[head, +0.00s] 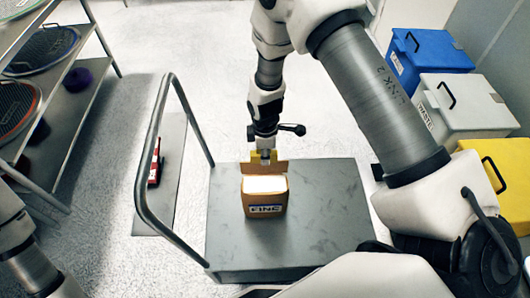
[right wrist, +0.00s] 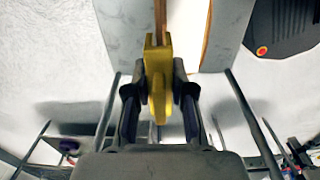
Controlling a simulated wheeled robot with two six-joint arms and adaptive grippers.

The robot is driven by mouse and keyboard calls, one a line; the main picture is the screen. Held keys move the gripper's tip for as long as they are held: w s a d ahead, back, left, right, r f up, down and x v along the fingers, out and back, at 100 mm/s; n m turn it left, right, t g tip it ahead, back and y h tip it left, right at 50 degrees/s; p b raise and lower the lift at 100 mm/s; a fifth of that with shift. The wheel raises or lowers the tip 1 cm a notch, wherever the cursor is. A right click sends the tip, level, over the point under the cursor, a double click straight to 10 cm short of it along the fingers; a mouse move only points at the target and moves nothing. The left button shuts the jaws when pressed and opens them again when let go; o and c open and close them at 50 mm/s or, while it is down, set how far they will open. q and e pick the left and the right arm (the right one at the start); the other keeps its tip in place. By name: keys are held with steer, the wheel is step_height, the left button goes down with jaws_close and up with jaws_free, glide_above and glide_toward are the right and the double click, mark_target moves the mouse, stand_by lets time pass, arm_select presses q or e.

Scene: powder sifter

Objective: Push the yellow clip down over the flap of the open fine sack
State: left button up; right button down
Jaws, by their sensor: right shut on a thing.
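The open fine sack (head: 265,204) is a tan box-like bag labelled FINE, standing upright on the grey cart top with white inside. Its flap (head: 280,167) stands up along the back edge. My right gripper (head: 264,152) is above the flap, shut on the yellow clip (head: 254,157). In the right wrist view the clip (right wrist: 158,75) sits between both fingers (right wrist: 159,95), and the flap's thin brown edge (right wrist: 160,16) meets the clip's forked end. How far the clip is over the flap I cannot tell. My left arm shows at the lower left; its gripper is out of view.
The cart top (head: 325,205) is otherwise clear, with a tall tube handle (head: 145,165) on its left. A shelf with sieves (head: 40,50) stands at left. Blue (head: 435,52), white (head: 470,115) and yellow (head: 500,165) bins stand at right. A red item (head: 154,162) lies left of the cart.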

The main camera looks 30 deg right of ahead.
steer(key=shift+f+b, duration=0.85)
steer(key=shift+f, duration=0.85)
steer(key=c, duration=0.9)
jaws_free()
step_height(320, 180, up, 12)
steer(key=shift+r, duration=0.1)
steer(key=shift+s, duration=0.1)
